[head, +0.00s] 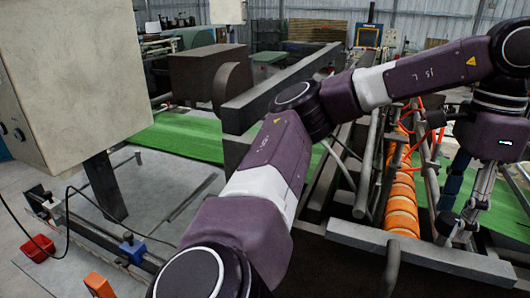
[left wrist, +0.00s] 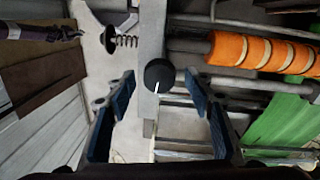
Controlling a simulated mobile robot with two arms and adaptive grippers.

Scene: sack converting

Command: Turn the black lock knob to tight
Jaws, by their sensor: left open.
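The black lock knob (left wrist: 160,75) is round, with a white pointer line toward the lower edge in the left wrist view. It sits on a grey metal bar (left wrist: 151,38). My left gripper (head: 455,232) reaches down at the right of the head view, over the machine's frame. It is open, with its blue-padded fingers on either side of the knob in the left wrist view and a gap on both sides. A purple arm end, apparently my right gripper (left wrist: 66,33), shows small at the upper left of the left wrist view.
An orange-banded roller (head: 402,205) runs beside the gripper, with metal rods and rails around it. A spring (left wrist: 125,41) on a rod is near the knob. A grey control box (head: 70,70) stands at left; green sheet (head: 180,138) crosses behind.

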